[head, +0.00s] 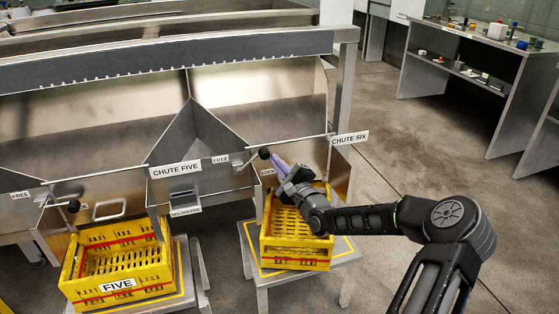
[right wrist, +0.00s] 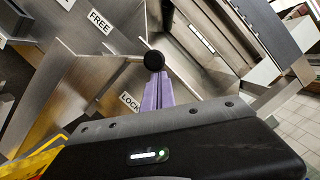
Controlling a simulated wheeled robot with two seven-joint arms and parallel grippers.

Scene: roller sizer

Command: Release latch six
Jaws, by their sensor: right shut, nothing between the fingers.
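Latch six's black round knob (head: 264,153) sits on a thin lever on the front of chute six, between the FREE label (head: 220,159) and the LOCK label (head: 267,172), nearer LOCK. My right gripper (head: 277,164) has purple fingers, shut and empty, with tips right at the knob. In the right wrist view the knob (right wrist: 153,61) is directly beyond the fingertips (right wrist: 158,76); I cannot tell whether they touch. The FREE label (right wrist: 98,20) and LOCK label (right wrist: 130,103) show left of the fingers. My left gripper is not in view.
A yellow crate (head: 295,265) stands on a stand under chute six, below my right gripper. A crate marked FIVE (head: 118,285) stands under chute five, whose own knob (head: 73,206) is at the left. The CHUTE SIX sign (head: 349,138) is right of the latch.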

